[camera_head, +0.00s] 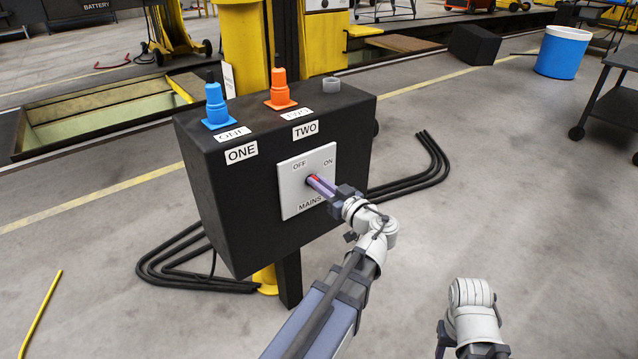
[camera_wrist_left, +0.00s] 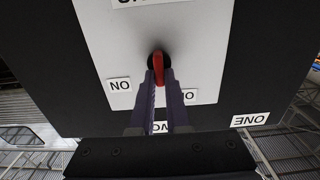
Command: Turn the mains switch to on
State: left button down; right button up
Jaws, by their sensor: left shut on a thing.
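The mains switch is a white plate (camera_head: 290,201) on the front of a black box, marked OFF at upper left, ON at upper right and MAINS below. Its red handle (camera_head: 313,178) sits at the plate's middle. In the left wrist view, which is upside down, the handle (camera_wrist_left: 158,68) stands roughly upright, between the two labels. My left gripper (camera_head: 318,183) is shut on the handle, one purple finger on each side; it also shows in the left wrist view (camera_wrist_left: 160,80). Part of my right arm is at the bottom right; its gripper is out of view.
On the black box (camera_head: 225,195) stand a blue plug-like piece (camera_head: 216,108), an orange one (camera_head: 280,92) and a grey ring (camera_head: 331,85). Black cables (camera_head: 185,262) lie on the floor. A blue bin (camera_head: 562,52) is at the back right.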

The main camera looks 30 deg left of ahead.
pick_arm(q)
jog(key=shift+m, duration=0.3)
jog(key=m, duration=0.7)
jog(key=w+m, duration=0.1)
jog(key=m, duration=0.3)
jog(key=shift+d+f+b, duration=0.2)
jog(key=shift+f+b, duration=0.1)
jog(key=shift+f, duration=0.05)
jog(key=shift+m, duration=0.3)
jog(key=c, duration=0.9)
grip_release()
jog(key=v, duration=0.7)
jog(key=shift+s+d, duration=0.2)
jog(key=shift+d, duration=0.15)
